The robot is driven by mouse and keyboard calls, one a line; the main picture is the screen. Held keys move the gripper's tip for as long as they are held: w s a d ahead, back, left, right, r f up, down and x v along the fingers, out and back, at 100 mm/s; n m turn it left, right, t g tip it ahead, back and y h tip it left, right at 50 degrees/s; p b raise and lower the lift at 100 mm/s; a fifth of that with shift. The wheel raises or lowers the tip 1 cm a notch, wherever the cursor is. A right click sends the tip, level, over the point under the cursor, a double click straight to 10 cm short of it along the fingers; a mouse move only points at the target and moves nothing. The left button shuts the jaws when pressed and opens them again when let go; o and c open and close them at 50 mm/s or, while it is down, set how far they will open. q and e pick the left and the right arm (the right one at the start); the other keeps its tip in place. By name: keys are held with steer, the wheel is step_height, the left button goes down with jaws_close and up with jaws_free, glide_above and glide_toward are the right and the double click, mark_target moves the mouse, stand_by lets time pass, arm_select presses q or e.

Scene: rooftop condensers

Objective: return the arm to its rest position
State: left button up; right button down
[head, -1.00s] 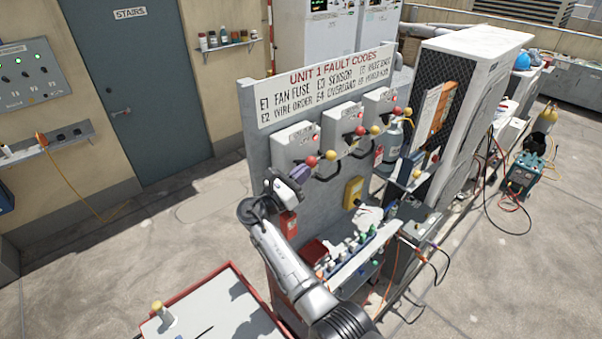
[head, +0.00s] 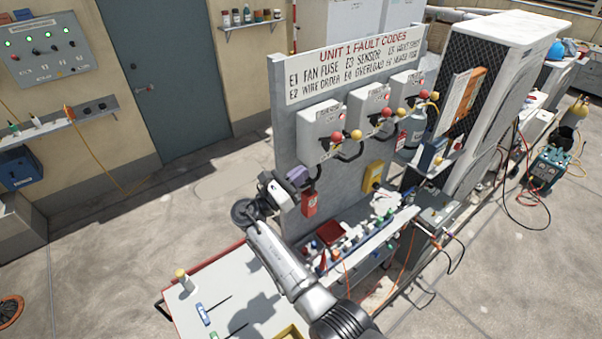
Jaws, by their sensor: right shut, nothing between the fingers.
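My right gripper (head: 300,179) is at the left part of the grey fault-code panel (head: 293,125), in front of it in this view. Its fingers look shut and empty, with purplish ends. They lie just below and left of the leftmost switch box (head: 321,133) and above a red tag (head: 309,204). I cannot tell how far they are from the panel. My right arm rises from the bottom edge, bent at the wrist. My left gripper is out of view.
A red-edged cart (head: 235,277) with a white top stands below my forearm, holding several small items. A ledge of bottles (head: 362,240) runs along the panel's foot. A condenser (head: 497,75) stands to the right. The floor at left is open.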

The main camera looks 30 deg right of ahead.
steer(key=shift+m, duration=0.3)
steer(key=s+a+r+m+t+y+p, duration=0.1)
steer(key=s+a+r+m+t+y, duration=0.2)
steer(key=m+y, duration=0.65)
steer(key=s+a+m+t+y, duration=0.2)
steer(key=s+m+t+y, duration=0.15)
steer(key=m+y, duration=0.55)
steer(key=s+f+g+y+p, duration=0.1)
steer(key=s+f+g, duration=0.1)
steer(key=s+f, duration=0.5)
steer(key=s+f+n+g+y+p, duration=0.1)
steer(key=s+f, duration=0.7)
steer(key=s, duration=1)
steer(key=s+f+g+y+p, duration=0.1)
steer(key=s+f+g, duration=0.2)
steer(key=s+f, duration=0.4)
steer(key=s, duration=0.5)
steer(key=shift+s+f+p, duration=0.15)
steer(key=shift+f+p, duration=0.05)
steer(key=shift+p, duration=0.2)
